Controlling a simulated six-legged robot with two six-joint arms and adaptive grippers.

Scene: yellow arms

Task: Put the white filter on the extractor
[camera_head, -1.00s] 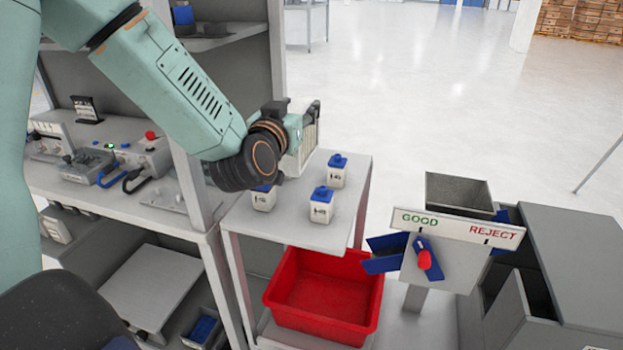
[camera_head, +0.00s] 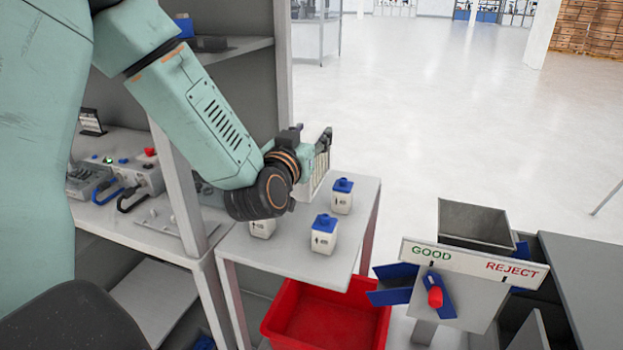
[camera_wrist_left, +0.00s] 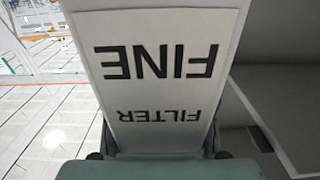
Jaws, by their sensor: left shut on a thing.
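The white filter (camera_wrist_left: 158,90) fills the middle of the left wrist view, a flat panel with "FINE FILTER" printed upside down. My left gripper (camera_head: 312,160) is shut on it. In the head view the filter (camera_head: 321,166) shows edge-on as a pale ribbed panel, held upright above the small table with the bottles. My left wrist hides part of the filter and the gripper's fingers. I cannot make out the extractor in these frames. My right gripper is not in view.
Several white bottles with blue caps (camera_head: 324,235) stand on the small grey table (camera_head: 285,258). A red bin (camera_head: 325,318) sits below it. A GOOD/REJECT sorting stand (camera_head: 470,263) is at the right. A shelf post (camera_head: 178,190) stands left of my wrist. Open floor lies beyond.

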